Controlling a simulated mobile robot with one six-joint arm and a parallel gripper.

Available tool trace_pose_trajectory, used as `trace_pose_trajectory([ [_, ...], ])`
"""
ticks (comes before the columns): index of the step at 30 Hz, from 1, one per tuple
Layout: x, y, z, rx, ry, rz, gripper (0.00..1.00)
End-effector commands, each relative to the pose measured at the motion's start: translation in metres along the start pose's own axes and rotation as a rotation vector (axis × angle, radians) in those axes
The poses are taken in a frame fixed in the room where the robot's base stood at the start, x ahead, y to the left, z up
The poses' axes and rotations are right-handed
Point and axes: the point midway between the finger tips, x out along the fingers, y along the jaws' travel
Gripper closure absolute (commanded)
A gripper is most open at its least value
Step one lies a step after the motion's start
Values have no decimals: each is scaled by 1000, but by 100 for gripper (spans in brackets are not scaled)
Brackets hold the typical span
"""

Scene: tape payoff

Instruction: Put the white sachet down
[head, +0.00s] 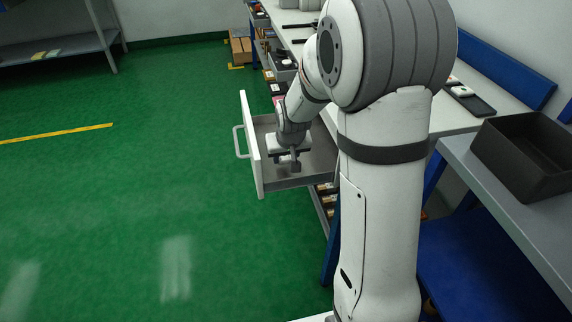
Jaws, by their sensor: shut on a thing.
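My gripper (291,165) is inside the open drawer (258,160), pointing down, with its dark fingers low over the drawer floor. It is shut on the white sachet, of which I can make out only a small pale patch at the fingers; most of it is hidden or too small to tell. The drawer is grey inside, with a white front panel and a bar handle on its left. I cannot tell whether the sachet touches the drawer floor.
The drawer is pulled out from under the white worktable (452,118), with its front panel close to my gripper's left. A dark empty-looking bin (528,150) stands on a grey bench at right. Small boxes (240,47) lie at the back. The green floor at left is clear.

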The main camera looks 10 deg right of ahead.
Motion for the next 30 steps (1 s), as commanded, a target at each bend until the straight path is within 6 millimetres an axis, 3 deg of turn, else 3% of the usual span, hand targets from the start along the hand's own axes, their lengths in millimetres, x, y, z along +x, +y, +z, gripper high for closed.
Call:
trace_pose_trajectory([
  [6,29,0,12,1,-2,0,83],
  [17,33,1,14,2,0,1,83],
  [18,31,1,13,2,0,1,58],
  [25,31,1,13,1,0,1,39],
  [30,31,1,13,1,0,1,39],
])
